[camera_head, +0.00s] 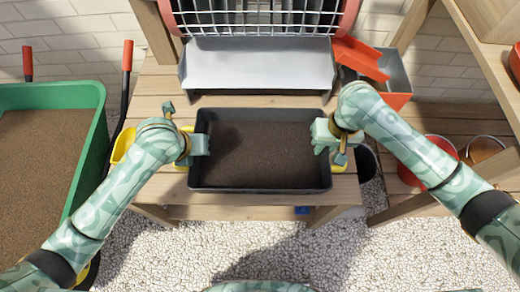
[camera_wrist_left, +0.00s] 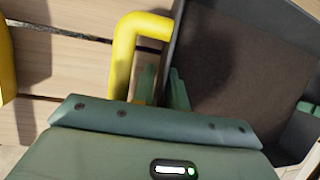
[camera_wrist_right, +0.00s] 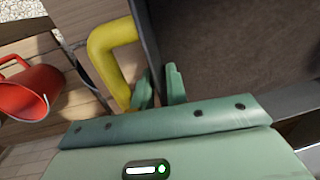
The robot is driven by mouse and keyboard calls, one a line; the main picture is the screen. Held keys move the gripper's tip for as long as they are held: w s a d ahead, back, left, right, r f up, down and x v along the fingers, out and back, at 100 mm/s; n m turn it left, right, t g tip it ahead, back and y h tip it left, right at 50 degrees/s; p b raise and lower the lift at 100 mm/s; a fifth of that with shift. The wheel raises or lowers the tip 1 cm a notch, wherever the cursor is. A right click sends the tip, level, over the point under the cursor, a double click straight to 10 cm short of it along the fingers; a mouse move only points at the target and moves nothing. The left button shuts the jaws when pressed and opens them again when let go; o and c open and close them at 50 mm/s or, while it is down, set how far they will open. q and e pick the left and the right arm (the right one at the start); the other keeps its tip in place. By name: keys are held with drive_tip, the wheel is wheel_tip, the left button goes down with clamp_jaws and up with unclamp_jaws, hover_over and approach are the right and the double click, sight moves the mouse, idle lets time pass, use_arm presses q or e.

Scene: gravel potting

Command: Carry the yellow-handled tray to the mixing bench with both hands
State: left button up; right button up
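The yellow-handled tray (camera_head: 262,189) is dark grey, holds brown soil and is over a wooden bench; I cannot tell whether it rests there or is slightly raised. My left gripper (camera_head: 204,144) is at its left side wall and my right gripper (camera_head: 322,134) at its right side wall. In the left wrist view the fingers (camera_wrist_left: 163,88) stand close together on either side of the wall, beside the yellow handle (camera_wrist_left: 124,55). The right wrist view shows the same: fingers (camera_wrist_right: 160,86) astride the wall, yellow handle (camera_wrist_right: 108,50) beside them. The fingertips are partly hidden.
A metal chute (camera_head: 258,65) under a wire grille stands right behind the tray. A green soil bin (camera_head: 92,94) is at the left. A red scoop (camera_head: 362,58), a red bucket (camera_head: 410,178) and a wooden shelf are at the right. The pebble floor (camera_head: 190,250) in front is open.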

use_arm(q)
clamp_jaws()
use_arm(e)
clamp_jaws()
drive_tip(key=shift+d, duration=0.1)
idle(1.0)
drive_tip(key=shift+w+r, duration=0.1)
